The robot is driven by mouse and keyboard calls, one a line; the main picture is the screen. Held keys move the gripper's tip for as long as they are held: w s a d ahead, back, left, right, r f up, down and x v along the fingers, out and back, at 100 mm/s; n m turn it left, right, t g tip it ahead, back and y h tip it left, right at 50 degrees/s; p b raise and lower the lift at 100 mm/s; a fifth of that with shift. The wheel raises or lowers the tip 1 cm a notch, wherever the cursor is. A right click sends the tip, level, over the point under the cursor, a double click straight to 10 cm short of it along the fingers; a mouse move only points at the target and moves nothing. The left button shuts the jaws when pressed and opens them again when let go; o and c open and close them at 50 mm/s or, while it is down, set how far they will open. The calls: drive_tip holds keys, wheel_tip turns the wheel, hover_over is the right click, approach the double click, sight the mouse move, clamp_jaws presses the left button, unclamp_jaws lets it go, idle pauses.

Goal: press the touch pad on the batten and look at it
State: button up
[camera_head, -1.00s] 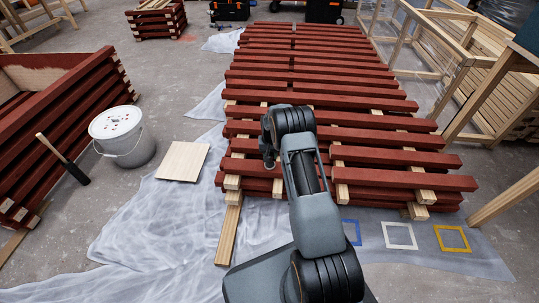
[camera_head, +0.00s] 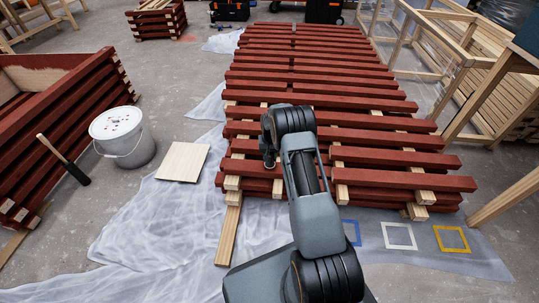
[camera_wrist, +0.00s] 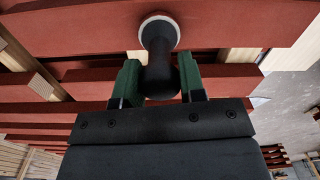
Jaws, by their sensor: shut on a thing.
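My gripper (camera_wrist: 160,84), with two green-lined fingers, is shut on the touch pad (camera_wrist: 158,35) in the wrist view. The pad has a dark knob-like handle and a round, pale-rimmed head. The head overlaps a dark red batten (camera_wrist: 235,22) and looks set against its surface; I cannot tell if it presses firmly. The pad's working face is hidden. In the head view my gripper (camera_head: 269,158) is small and partly hidden by my arm, over the near left part of the stacked red battens (camera_head: 400,158).
Blue (camera_head: 351,232), white (camera_head: 399,236) and yellow (camera_head: 451,239) square outlines lie on the sheeting at right front. A timber frame (camera_head: 455,65) stands right.

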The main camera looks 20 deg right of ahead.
drive_tip(key=shift+r+p, duration=1.8)
drive_tip(key=shift+r, duration=1.35)
drive_tip(key=shift+f, duration=0.2)
drive_tip(key=s+a+r+n, duration=0.2)
drive_tip(key=s+a+r, duration=0.3)
drive_tip(key=s+a, duration=0.15)
drive_tip(key=s+a+r+n, duration=0.2)
drive_tip(key=s+a+r, duration=0.25)
drive_tip(key=s, duration=0.35)
wheel_tip(320, 180, up, 25)
drive_tip(key=s+a+p, duration=0.1)
drive_tip(key=p, duration=3.1)
drive_tip(key=shift+a+p, duration=0.15)
drive_tip(key=shift+p, duration=0.25)
drive_tip(key=shift+r, duration=0.15)
